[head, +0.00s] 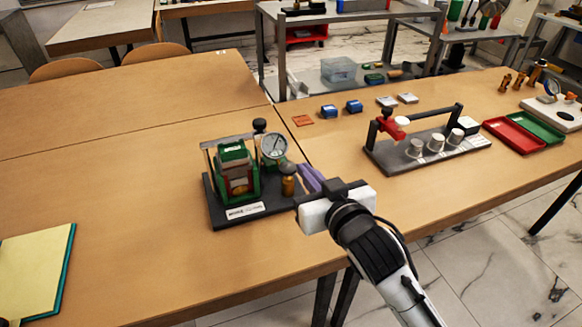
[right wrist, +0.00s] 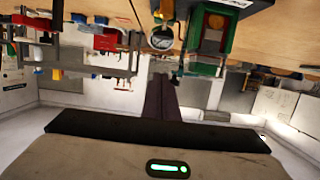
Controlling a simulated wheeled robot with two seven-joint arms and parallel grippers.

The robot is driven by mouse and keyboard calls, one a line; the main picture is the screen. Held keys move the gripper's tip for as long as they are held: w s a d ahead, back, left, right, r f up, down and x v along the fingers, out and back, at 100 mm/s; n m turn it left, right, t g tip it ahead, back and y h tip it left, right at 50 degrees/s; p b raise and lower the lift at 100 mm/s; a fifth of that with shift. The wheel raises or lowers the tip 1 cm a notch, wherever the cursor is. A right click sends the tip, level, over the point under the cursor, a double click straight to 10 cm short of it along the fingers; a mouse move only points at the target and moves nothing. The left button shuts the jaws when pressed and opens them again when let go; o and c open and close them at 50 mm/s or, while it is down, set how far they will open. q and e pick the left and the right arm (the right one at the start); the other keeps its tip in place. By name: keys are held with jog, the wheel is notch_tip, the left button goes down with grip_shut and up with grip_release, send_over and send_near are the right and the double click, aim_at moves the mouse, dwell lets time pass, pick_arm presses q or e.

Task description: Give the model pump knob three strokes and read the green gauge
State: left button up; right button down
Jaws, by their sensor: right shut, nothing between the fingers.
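The model pump (head: 238,172) stands on a dark base (head: 222,212) with a label on its front edge. It has a green and red body. A round white-faced gauge (head: 274,146) is mounted beside it; I cannot read its needle. A black knob (head: 260,125) stands behind, and a brown knob on a brass cylinder (head: 288,182) sits at the base's right side. My right gripper (head: 309,178) is shut and empty, its purple fingers just right of the brass cylinder. The fingers also show in the right wrist view (right wrist: 161,97), with the gauge (right wrist: 161,38) beyond. My left gripper is out of view.
A dark rig (head: 427,150) with white cylinders and a red clamp stands to the right. Beyond it are a red tray (head: 514,135) and green tray (head: 540,127).

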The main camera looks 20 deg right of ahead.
send_over(291, 174)
notch_tip(291, 174, down, 3)
jog(key=shift+r, duration=0.15)
jog(key=shift+s+a+f, duration=0.1)
jog(key=shift+s+f, duration=0.1)
jog(key=shift+f, duration=1.75)
jog(key=shift+f+b, duration=0.85)
jog(key=shift+f, duration=0.7)
jog(key=shift+s, duration=0.1)
